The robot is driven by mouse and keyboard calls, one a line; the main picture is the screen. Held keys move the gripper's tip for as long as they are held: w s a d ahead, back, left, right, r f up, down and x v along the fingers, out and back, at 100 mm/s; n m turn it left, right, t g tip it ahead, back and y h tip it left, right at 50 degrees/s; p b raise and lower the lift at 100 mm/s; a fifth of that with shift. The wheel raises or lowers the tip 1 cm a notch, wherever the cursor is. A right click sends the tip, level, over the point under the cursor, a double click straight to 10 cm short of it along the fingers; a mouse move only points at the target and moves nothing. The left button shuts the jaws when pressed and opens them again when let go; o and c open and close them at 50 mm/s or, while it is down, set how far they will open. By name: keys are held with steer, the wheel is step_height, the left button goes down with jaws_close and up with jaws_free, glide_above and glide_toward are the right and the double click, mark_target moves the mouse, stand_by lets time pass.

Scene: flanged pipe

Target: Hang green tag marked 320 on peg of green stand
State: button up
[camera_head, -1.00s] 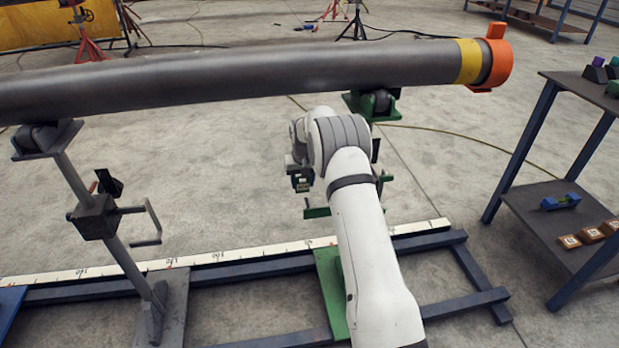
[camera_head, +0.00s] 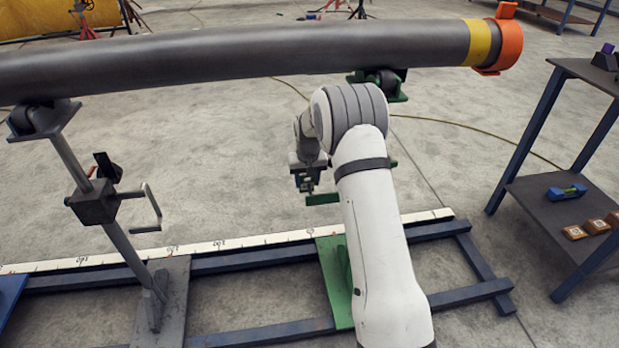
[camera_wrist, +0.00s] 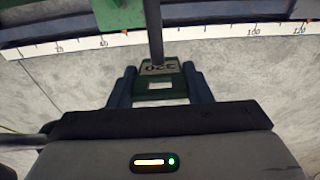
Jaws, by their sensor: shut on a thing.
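In the wrist view, a green tag (camera_wrist: 174,84) with a pale label reading 320, upside down, sits between the two dark blue fingers of my gripper (camera_wrist: 160,88). The gripper is shut on it. A grey rod (camera_wrist: 154,30) runs down the picture to the tag's label; I cannot tell whether they touch. In the head view, my gripper (camera_head: 308,182) is left of my arm, below the pipe. The green stand shows its roller head (camera_head: 392,88) and foot (camera_head: 333,268); my arm hides its middle and I cannot make out the peg.
A long grey pipe (camera_head: 240,55) with a yellow band and orange end ring lies across the stands. A grey stand with a crank (camera_head: 95,203) is at left. A white ruler strip (camera_head: 195,248) runs along the blue floor frame. A shelf table (camera_head: 545,195) stands at right.

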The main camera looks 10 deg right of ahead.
mark_target(310, 188)
steer(key=shift+s+f+b, duration=0.2)
steer(key=shift+s+b, duration=0.2)
steer(key=shift+s, duration=1.65)
steer(key=o, duration=1)
